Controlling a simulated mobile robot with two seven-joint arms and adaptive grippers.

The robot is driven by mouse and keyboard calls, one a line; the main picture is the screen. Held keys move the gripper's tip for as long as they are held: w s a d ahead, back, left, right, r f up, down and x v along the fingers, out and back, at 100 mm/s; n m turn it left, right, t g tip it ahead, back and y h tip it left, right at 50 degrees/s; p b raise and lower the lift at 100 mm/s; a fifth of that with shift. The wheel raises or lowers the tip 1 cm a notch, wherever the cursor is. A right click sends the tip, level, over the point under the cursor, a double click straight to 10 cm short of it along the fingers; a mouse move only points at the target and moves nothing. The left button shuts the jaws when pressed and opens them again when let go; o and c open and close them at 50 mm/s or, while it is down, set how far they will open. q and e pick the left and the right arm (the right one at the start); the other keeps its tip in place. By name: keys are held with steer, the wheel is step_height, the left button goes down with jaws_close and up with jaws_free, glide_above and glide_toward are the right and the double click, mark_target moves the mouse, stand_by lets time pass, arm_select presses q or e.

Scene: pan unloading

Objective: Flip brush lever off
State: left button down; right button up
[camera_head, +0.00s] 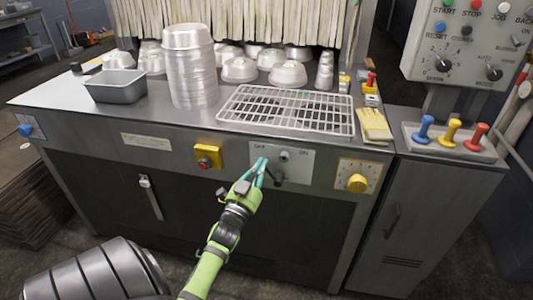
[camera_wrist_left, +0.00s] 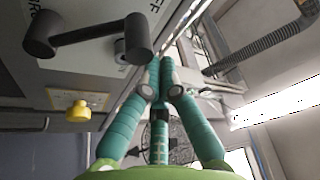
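The brush lever (camera_head: 279,179) is a black handle on a light plate (camera_head: 298,165) on the machine's front, marked OFF at left and ON at right. In the left wrist view the lever (camera_wrist_left: 88,36) is a dark bar with a round knob at each end, at upper left. My left gripper (camera_head: 262,163) has teal fingers and is in front of the plate, just left of the lever. In the left wrist view its fingertips (camera_wrist_left: 161,72) meet with nothing visible between them, and the lever is outside them. Whether they touch it cannot be told. My right gripper is not in view.
A yellow box with a red button (camera_head: 206,158) sits left of the plate, a yellow knob (camera_head: 357,183) right of it. Above are a wire rack (camera_head: 286,108), stacked pans (camera_head: 190,65), a grey tin (camera_head: 116,86) and gloves (camera_head: 375,126). Coloured levers (camera_head: 453,132) stand at right.

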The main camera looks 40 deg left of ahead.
arm_select(q)
steer(key=shift+s+a+f+n, duration=0.15)
steer(key=shift+a+n, duration=0.05)
steer(key=shift+n, duration=0.2)
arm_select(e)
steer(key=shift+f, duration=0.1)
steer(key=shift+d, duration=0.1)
